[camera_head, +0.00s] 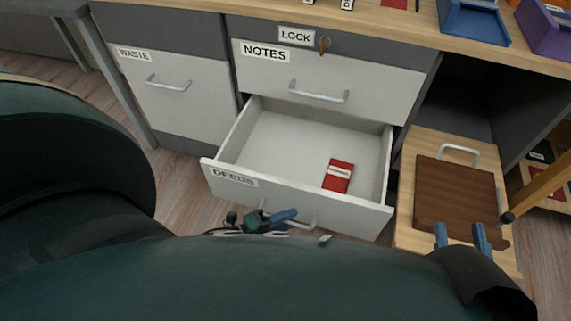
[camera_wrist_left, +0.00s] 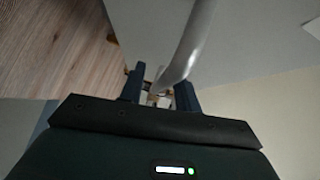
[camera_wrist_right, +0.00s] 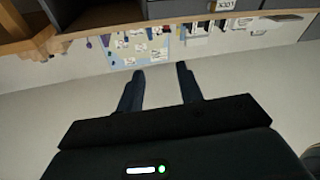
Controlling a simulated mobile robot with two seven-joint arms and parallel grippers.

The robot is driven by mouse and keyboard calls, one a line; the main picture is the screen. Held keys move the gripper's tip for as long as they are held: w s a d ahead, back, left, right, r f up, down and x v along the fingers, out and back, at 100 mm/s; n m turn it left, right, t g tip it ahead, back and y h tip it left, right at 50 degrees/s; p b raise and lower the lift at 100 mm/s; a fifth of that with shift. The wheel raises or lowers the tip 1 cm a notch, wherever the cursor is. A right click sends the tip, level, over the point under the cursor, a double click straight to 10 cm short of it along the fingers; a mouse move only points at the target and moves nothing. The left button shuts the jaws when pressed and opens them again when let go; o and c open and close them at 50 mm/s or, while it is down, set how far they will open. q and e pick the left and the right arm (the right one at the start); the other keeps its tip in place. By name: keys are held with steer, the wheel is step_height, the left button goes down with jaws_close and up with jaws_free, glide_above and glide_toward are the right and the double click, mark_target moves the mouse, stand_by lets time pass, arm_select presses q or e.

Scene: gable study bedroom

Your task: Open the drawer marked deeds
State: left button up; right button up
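The drawer marked deeds (camera_head: 290,194) is pulled well out, with its label at the left of its front. Its silver handle (camera_head: 301,222) is partly hidden by my left gripper and arm. My left gripper (camera_head: 270,219) is at the left part of this handle. In the left wrist view, the handle (camera_wrist_left: 192,45) runs down between the fingers, near the right one, and a gap shows; the fingers look open around it. My right gripper (camera_head: 461,237) is open and empty, over the lower right of a brown board. It also shows open in the right wrist view (camera_wrist_right: 160,78).
A red booklet (camera_head: 338,175) lies in the open drawer. The notes drawer (camera_head: 370,88) above and the waste front (camera_head: 185,105) at left are shut. A key (camera_head: 324,45) sits by the lock label. The brown board (camera_head: 455,195) rests on a wooden surface at right.

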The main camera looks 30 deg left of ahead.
arm_select(q)
steer(key=shift+s, duration=0.1)
steer(key=p+v, duration=0.3)
steer(key=v, duration=1)
arm_select(e)
steer(key=shift+d+g+h, duration=0.3)
steer(key=shift+d+h, duration=0.15)
steer(key=shift+h, duration=0.05)
arm_select(q)
steer(key=shift+a, duration=0.1)
arm_select(e)
steer(key=shift+s+a+r, duration=0.1)
steer(key=shift+s+a, duration=0.05)
